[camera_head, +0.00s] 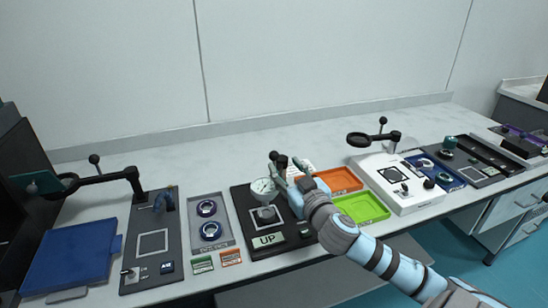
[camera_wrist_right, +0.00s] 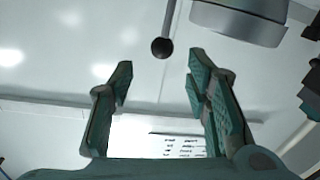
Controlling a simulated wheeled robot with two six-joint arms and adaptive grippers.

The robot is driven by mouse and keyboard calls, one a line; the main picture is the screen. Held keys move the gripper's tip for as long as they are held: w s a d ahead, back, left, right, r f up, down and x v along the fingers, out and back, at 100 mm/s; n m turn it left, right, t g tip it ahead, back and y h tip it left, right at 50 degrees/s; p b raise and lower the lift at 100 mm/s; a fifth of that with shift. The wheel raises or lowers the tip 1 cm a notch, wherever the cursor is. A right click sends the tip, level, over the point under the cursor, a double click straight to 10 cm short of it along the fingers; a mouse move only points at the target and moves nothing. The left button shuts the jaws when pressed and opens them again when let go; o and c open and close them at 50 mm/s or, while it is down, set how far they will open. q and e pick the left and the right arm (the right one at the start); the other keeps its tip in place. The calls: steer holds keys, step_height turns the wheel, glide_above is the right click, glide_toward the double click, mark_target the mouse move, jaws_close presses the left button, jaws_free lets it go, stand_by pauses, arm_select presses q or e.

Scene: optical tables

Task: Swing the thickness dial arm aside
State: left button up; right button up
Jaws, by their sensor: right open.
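The thickness gauge has a round white dial (camera_head: 263,187) on an arm above a black base (camera_head: 248,222) with an "UP" display (camera_head: 268,240). A dark ball knob (camera_head: 273,155) shows beside the dial, close to my gripper. My right gripper (camera_head: 288,170) is at the dial's right side and partly hides the arm. In the right wrist view my right gripper (camera_wrist_right: 160,75) is open and empty. A black ball knob on a thin rod (camera_wrist_right: 162,47) shows just beyond the gap between its fingertips, and a grey round housing (camera_wrist_right: 240,22) is at upper right. My left gripper is not in view.
Orange (camera_head: 340,180) and green (camera_head: 361,208) trays lie right of the gauge. A white box with a black magnifier arm (camera_head: 374,138) stands further right. A grey plate with two ringed parts (camera_head: 209,222) is left of the gauge. The bench behind is clear.

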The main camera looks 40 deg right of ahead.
mark_target(276, 159)
steer(key=x, duration=0.7)
steer(key=shift+a+f, duration=0.15)
steer(key=shift+f, duration=0.1)
steer(key=shift+w+r, duration=0.1)
steer(key=shift+w, duration=0.4)
steer(key=shift+c, duration=0.3)
jaws_close()
